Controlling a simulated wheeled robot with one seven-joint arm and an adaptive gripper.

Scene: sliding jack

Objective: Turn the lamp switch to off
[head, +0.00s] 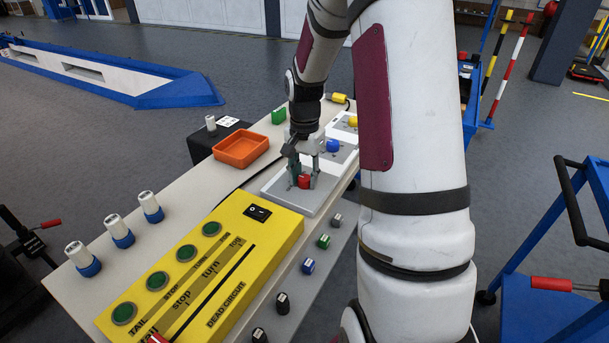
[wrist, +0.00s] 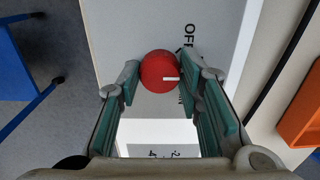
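The lamp switch is a round red knob (wrist: 160,70) with a short white mark that points right in the wrist view. It sits on a pale panel (wrist: 115,35) printed with "OFF" beside the knob's upper right; a second label lower down is mostly hidden by a finger. My gripper (wrist: 159,82) has one finger on each side of the knob, with the fingertips at its edges. I cannot tell whether both fingers press on it. In the head view, my gripper (head: 305,172) points down over the red knob (head: 304,181) on the panel nearest the yellow box.
Blue (head: 333,145) and yellow (head: 352,121) knobs stand on panels behind. A yellow box (head: 222,262) with green buttons and a black rocker switch lies in front. An orange tray (head: 241,148) is to the left. Capped white cylinders (head: 118,230) stand along the left edge.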

